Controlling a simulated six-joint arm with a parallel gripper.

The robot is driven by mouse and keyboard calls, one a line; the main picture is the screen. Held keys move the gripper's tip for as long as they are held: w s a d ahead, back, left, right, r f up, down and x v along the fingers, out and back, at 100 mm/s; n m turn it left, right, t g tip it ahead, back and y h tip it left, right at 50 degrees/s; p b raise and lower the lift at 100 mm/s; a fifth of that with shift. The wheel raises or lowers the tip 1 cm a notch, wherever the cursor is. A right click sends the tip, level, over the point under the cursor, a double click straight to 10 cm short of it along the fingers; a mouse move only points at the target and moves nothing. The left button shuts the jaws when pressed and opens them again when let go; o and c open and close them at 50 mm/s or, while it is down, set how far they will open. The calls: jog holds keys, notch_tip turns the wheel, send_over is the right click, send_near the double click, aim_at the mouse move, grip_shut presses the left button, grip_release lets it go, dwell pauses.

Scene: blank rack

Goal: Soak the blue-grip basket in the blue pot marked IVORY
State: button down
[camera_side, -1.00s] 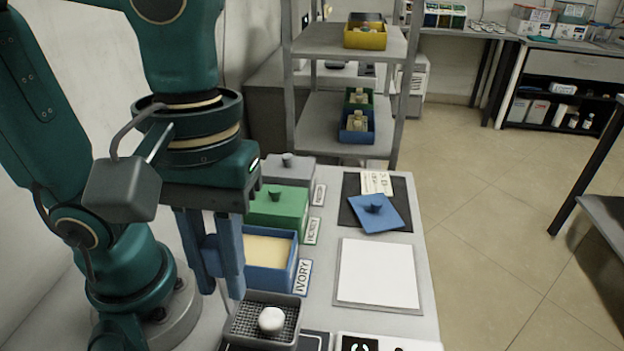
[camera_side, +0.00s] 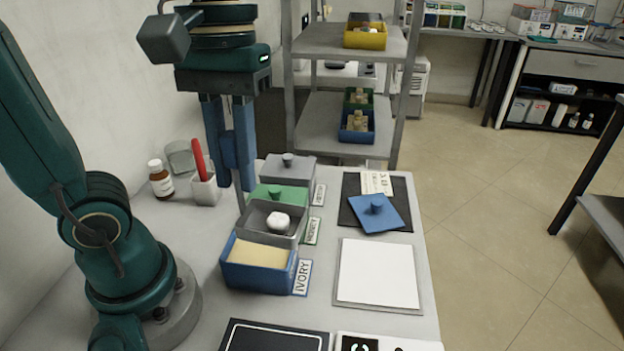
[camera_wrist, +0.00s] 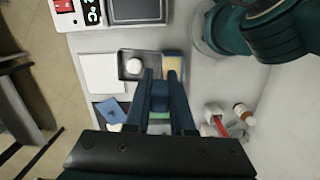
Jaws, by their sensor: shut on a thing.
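My gripper (camera_side: 232,180) is shut on the blue grip (camera_wrist: 160,94) and holds the basket (camera_side: 272,236) up off the table. The basket is dark grey, looks about level, and carries a white rounded piece (camera_side: 279,221). The blue pot marked IVORY (camera_side: 258,279) is uncovered, with cream-coloured contents. In the side view the basket shows just above and behind the pot's back rim, in front of the green pot. In the wrist view the basket (camera_wrist: 126,75) shows left of the pot's cream contents (camera_wrist: 172,62). How far it overlaps the pot I cannot tell.
A green-lidded pot (camera_side: 271,193) and a grey-lidded pot (camera_side: 287,168) stand behind. The blue lid (camera_side: 380,215) lies on a dark mat (camera_side: 353,190) at right, near a white pad (camera_side: 377,274). A bottle (camera_side: 160,181) and a white holder (camera_side: 204,190) stand left.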

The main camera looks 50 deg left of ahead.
aim_at(250, 226)
jog(key=shift+n, duration=0.3)
jog(key=a+f, duration=0.2)
jog(key=a, duration=0.2)
jog(key=shift+w+a+f, duration=0.2)
jog(key=shift+a+f, duration=0.05)
jog(key=shift+f, duration=0.15)
jog(key=shift+n, duration=0.4)
jog(key=shift+a+f, duration=0.15)
jog(key=shift+f, duration=1.7)
jog(key=shift+a+f, duration=0.2)
jog(key=shift+f, duration=1.6)
jog(key=shift+a+f, duration=0.15)
jog(key=shift+f, duration=1.7)
jog(key=shift+s, duration=0.1)
notch_tip(250, 226, up, 6)
dwell(1.1)
